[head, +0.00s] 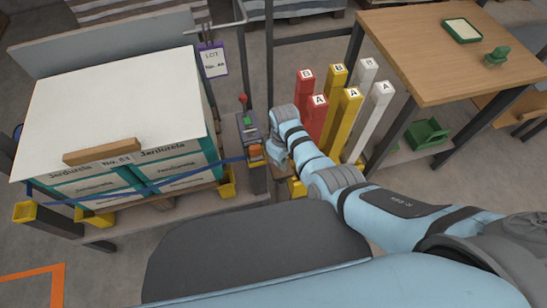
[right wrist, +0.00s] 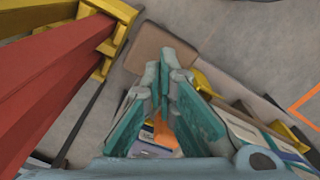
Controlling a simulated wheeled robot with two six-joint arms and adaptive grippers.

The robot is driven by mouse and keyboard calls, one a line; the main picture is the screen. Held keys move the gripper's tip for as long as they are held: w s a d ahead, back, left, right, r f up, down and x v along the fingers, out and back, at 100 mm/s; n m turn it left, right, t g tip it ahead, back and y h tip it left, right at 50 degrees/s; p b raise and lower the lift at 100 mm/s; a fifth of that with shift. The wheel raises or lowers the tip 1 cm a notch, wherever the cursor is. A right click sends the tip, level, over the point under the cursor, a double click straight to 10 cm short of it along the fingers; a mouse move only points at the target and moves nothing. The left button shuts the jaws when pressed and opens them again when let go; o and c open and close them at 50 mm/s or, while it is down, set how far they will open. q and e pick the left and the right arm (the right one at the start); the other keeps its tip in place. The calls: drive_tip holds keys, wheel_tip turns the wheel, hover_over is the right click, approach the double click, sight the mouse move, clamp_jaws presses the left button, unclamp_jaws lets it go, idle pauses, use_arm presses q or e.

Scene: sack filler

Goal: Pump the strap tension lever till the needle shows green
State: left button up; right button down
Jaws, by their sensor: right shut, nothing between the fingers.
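The strap tension unit (head: 247,128) is a narrow grey post at the right end of the load in the head view. A small red-tipped stick (head: 243,99) rises from its top, and an orange part (head: 254,151) sits on its lower face. I cannot tell which of these is the lever. No needle can be read. A blue strap (head: 147,188) runs around the stack of sacks (head: 130,170) to the unit. My right gripper (right wrist: 168,62) is shut and empty, teal fingers together at the tips. In the head view it is mostly hidden beside the unit, to its right.
Red, yellow and white lettered posts (head: 352,97) stand close right of my right arm; a red post (right wrist: 50,85) shows in the right wrist view. A wooden table (head: 430,60) is at the upper right. A wooden block (head: 102,151) lies on the load.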

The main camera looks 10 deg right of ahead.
wheel_tip(320, 180, down, 10)
drive_tip(key=b, duration=0.8)
drive_tip(key=shift+r, duration=0.1)
wheel_tip(320, 180, up, 11)
drive_tip(key=p, duration=1.1)
drive_tip(key=shift+f+b, duration=0.35)
drive_tip(key=shift+f, duration=0.15)
wheel_tip(320, 180, down, 10)
drive_tip(key=b, duration=0.9)
drive_tip(key=shift+b, duration=0.3)
wheel_tip(320, 180, up, 11)
drive_tip(key=p, duration=1.1)
drive_tip(key=shift+f, duration=0.45)
